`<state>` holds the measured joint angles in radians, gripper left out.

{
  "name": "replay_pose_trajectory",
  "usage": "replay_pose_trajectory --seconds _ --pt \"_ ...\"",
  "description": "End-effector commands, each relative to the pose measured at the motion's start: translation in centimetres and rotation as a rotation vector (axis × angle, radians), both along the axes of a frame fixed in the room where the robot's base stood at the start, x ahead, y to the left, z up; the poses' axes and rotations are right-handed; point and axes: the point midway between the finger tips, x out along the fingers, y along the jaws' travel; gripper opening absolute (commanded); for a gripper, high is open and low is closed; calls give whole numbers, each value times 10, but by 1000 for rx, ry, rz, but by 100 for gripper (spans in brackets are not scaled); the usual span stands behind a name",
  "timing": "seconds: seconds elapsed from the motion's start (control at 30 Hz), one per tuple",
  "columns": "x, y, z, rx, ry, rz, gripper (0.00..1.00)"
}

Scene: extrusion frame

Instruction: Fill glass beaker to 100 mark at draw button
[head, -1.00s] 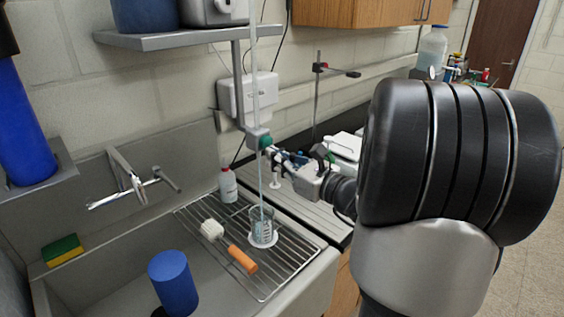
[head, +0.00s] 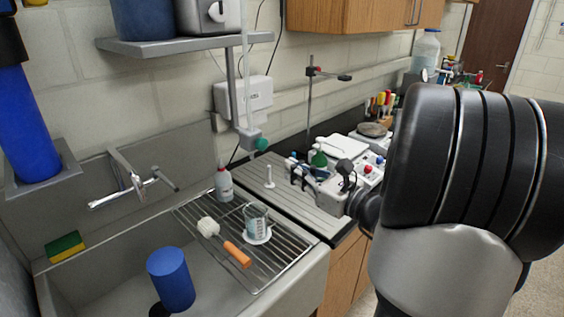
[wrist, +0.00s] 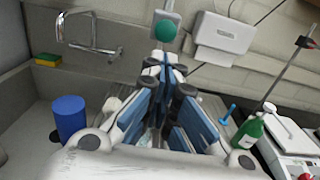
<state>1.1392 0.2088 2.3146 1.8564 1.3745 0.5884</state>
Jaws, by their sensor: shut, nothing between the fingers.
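The draw button (head: 262,144) is a round green knob on a grey dispenser head under the shelf. It also shows in the wrist view (wrist: 165,30), just beyond my fingertips. My gripper (head: 294,169) is shut and empty, to the right of the button and slightly below it, apart from it in the head view. The glass beaker (head: 257,222) stands upright on a white round base on the wire rack, below the dispenser. It holds clear bluish liquid; I cannot read the level against its marks. No stream falls into it. In the wrist view my fingers mostly hide the beaker.
A blue cylinder (head: 171,280) stands in the sink. A green bottle (wrist: 247,132) and a balance stand right of my gripper.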

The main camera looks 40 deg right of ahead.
Motion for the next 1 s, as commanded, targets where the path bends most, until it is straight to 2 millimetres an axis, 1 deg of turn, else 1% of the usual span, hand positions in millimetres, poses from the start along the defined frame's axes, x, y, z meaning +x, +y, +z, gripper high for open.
replay_pose_trajectory --seconds 0.03,0.1,0.2,0.33,0.5,1.0 --pt "-12 -2 1 2 1 -5 0" --pt "-25 -4 1 3 1 -5 0" --pt "-40 -4 1 2 1 -3 0" --pt "-51 -5 0 1 1 -1 0" --pt "-55 -4 -1 1 1 2 0" --pt "-54 -4 -1 1 1 3 0"
